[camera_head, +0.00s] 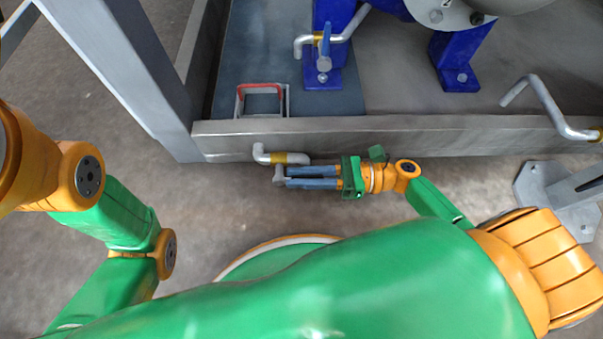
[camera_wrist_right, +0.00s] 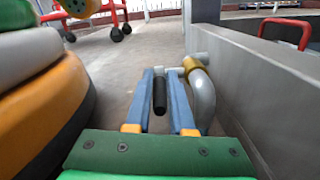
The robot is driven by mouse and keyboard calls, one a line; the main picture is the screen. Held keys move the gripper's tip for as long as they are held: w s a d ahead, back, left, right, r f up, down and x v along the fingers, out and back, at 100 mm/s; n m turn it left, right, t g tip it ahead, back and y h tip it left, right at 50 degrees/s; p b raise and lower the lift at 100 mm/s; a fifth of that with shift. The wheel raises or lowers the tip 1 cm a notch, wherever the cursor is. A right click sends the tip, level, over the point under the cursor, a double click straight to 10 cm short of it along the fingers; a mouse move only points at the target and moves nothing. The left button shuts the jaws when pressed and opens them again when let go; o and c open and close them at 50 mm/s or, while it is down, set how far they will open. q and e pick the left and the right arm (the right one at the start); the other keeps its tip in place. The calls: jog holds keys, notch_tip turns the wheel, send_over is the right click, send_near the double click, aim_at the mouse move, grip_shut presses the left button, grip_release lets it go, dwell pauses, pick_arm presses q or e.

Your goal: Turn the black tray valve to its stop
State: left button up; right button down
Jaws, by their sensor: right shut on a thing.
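The tray valve sits on a bent grey pipe (camera_head: 262,154) with a yellow band, on the outer side of the tray wall. In the right wrist view, the valve's black handle (camera_wrist_right: 160,96) lies between the two blue fingers of my right gripper (camera_wrist_right: 160,76), pointing back along them. My right gripper (camera_head: 290,177) is shut on this handle, its fingers pointing left in the head view, roughly along the wall. The fingers hide most of the handle in the head view. My left arm shows at the left, but its gripper is out of frame.
The grey tray wall (camera_head: 400,137) runs close beside my right gripper. Inside the tray are a red-and-grey frame (camera_head: 262,101), a blue-handled valve (camera_head: 324,50) and blue supports. Another bent pipe (camera_head: 548,105) is at the right. A grey post (camera_head: 125,75) stands left; floor is open below it.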

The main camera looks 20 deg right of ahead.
jog(key=shift+f, duration=0.1)
jog(key=shift+d+f+t+y, duration=0.1)
jog(key=shift+f+t+y, duration=0.15)
jog(key=shift+t+y, duration=0.25)
jog(key=c, duration=1.1)
grip_release()
jog(key=v, duration=0.7)
jog(key=shift+d+f, duration=0.1)
